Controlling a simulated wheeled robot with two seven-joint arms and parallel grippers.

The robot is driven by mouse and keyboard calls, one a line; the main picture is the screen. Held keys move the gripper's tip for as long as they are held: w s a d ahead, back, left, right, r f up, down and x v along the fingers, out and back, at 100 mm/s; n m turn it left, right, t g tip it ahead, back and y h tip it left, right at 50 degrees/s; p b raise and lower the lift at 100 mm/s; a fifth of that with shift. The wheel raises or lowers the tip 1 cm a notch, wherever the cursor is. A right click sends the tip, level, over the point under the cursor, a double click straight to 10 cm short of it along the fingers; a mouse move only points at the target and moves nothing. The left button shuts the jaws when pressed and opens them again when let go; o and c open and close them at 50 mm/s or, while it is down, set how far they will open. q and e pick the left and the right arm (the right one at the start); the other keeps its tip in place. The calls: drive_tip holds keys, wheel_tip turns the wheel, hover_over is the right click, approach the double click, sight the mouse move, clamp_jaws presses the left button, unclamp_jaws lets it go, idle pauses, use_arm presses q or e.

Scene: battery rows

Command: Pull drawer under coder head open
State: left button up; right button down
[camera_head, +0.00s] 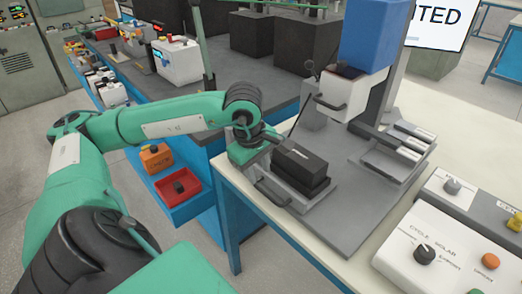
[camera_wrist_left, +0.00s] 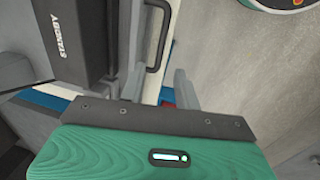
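The coder head (camera_head: 345,92) is a pale block under a blue box, on a grey stand at the upper right of the head view. Below it is a grey drawer-like tray (camera_head: 318,198) bearing a black box (camera_head: 300,167). A dark bar handle (camera_head: 271,193) is on its front, and the handle (camera_wrist_left: 158,38) also shows in the wrist view. My left gripper (camera_head: 262,162) is beside the tray's front, close to the handle. In the wrist view its fingers (camera_wrist_left: 159,86) are apart, with the handle just beyond the gap. I see no contact. My right gripper is out of view.
A white control box (camera_head: 440,250) with knobs and buttons is at the lower right. Grey slotted trays (camera_head: 405,146) are right of the stand. A red bin (camera_head: 180,188) and an orange box (camera_head: 156,158) are left of my gripper. Floor shows before the bench.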

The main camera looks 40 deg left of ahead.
use_arm(q)
wheel_tip(320, 180, up, 7)
drive_tip(key=s, duration=0.1)
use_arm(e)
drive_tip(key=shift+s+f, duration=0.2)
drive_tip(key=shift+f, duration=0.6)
use_arm(q)
drive_tip(key=shift+s+a+f, duration=0.1)
drive_tip(key=shift+f, duration=0.05)
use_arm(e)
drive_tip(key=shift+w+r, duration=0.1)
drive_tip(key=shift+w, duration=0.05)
